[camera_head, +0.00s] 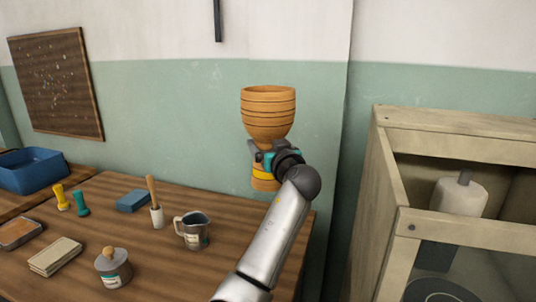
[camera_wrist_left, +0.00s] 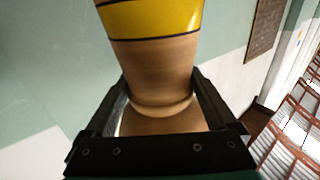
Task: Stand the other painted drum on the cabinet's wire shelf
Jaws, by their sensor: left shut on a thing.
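The painted drum (camera_head: 268,113), a terracotta goblet with dark rings and a yellow band, is held upright, bowl up, in the air in front of the green wall. My left gripper (camera_head: 263,157) is shut on its narrow waist. In the left wrist view, the drum (camera_wrist_left: 152,62) shows its waist between the two fingers of my left gripper (camera_wrist_left: 160,108), with the yellow band beyond. The wooden cabinet (camera_head: 388,165) stands to the right, apart from the drum. I cannot make out its wire shelf clearly. My right gripper is not in view.
In the cabinet are a pale cylinder with a grey top (camera_head: 460,196) and a dark round thing (camera_head: 432,290) lower down.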

